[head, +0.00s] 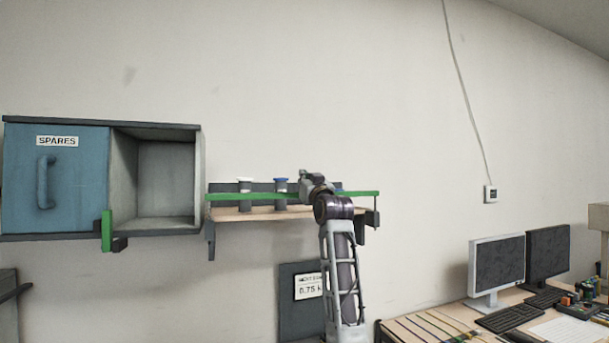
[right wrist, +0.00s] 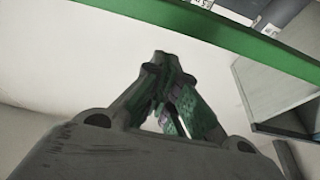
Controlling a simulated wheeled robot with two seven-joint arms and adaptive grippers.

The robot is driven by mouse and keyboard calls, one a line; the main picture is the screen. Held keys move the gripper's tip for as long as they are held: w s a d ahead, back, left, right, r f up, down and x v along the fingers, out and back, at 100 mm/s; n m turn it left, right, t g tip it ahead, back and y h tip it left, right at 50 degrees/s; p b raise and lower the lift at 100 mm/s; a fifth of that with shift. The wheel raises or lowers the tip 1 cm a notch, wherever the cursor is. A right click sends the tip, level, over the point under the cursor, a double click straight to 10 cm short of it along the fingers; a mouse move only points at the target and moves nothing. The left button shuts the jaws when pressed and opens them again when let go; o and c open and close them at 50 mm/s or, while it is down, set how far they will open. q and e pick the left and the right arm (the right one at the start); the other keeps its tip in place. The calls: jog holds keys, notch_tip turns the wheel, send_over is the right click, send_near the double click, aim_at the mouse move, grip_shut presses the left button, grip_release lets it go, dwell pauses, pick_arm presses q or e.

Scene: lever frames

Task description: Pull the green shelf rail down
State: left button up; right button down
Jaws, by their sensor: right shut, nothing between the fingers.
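The green shelf rail (head: 232,197) runs level along the front of the wall shelf, a little above its wooden board. In the right wrist view the rail (right wrist: 245,42) crosses the upper part, just beyond the fingers. My right arm rises in front of the shelf and hides part of the rail right of its middle. My right gripper (right wrist: 170,75) is shut and empty, with its fingers apart from the rail in that picture. In the head view my right gripper (head: 307,180) is small and mostly hidden by its wrist. My left gripper is not in view.
Two jars, one white-lidded (head: 245,190) and one blue-lidded (head: 280,190), stand behind the rail. A cabinet with a blue SPARES door (head: 75,180) and an open bay hangs left. A dark panel with a label (head: 290,320) is below. A desk with monitors (head: 497,265) stands right.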

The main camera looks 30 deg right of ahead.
jog(key=shift+f, duration=1)
jog(key=shift+f, duration=0.2)
notch_tip(320, 180, down, 8)
jog(key=b, duration=0.4)
jog(key=shift+r, duration=0.1)
dwell(0.5)
